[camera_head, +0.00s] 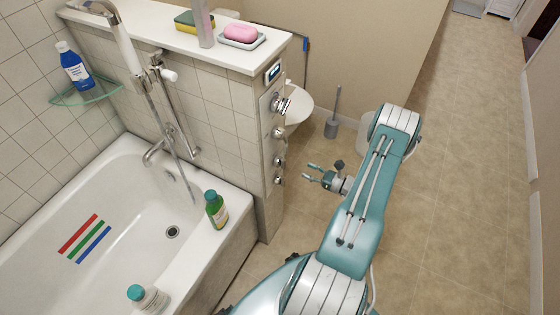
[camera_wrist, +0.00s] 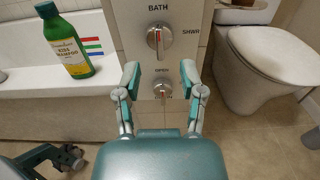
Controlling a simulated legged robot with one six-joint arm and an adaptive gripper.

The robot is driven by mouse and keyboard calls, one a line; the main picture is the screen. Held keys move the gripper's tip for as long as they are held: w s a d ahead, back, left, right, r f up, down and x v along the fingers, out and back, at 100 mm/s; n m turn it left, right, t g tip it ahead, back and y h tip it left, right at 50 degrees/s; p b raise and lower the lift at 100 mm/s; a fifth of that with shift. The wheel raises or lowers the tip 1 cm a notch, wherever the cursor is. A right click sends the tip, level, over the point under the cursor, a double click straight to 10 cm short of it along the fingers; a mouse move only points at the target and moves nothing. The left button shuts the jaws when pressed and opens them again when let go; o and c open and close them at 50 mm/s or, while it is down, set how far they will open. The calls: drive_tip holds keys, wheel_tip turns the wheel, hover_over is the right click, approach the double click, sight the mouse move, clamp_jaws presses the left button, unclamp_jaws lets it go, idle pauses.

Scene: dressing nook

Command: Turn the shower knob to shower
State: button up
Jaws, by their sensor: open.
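The shower knob (camera_wrist: 159,41) is a round metal knob on a panel at the end of the tiled wall. Its red mark points up toward the word BATH, and SHWR is printed to its right. A smaller knob (camera_wrist: 162,87) marked OPEN is below it. In the wrist view my gripper (camera_wrist: 160,76) is open and empty, its fingers on either side of the lower part of the panel, below the shower knob. In the head view my gripper (camera_head: 314,173) is right of the panel (camera_head: 267,150), apart from it. Several knobs there are too small to tell apart.
A bathtub (camera_head: 215,268) is left, with a green shampoo bottle (camera_head: 216,209) on its rim. A toilet (camera_wrist: 272,68) stands right of the panel, and a toilet brush (camera_head: 332,127) is behind. A pink soap (camera_head: 240,33) lies on the ledge. The floor at right is clear.

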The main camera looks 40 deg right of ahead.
sight(284, 160)
drive_tip(key=x, duration=0.9)
drive_tip(key=shift+w+a, duration=0.25)
drive_tip(key=shift+a, duration=0.1)
drive_tip(key=shift+w, duration=0.3)
drive_tip(key=shift+d, duration=0.15)
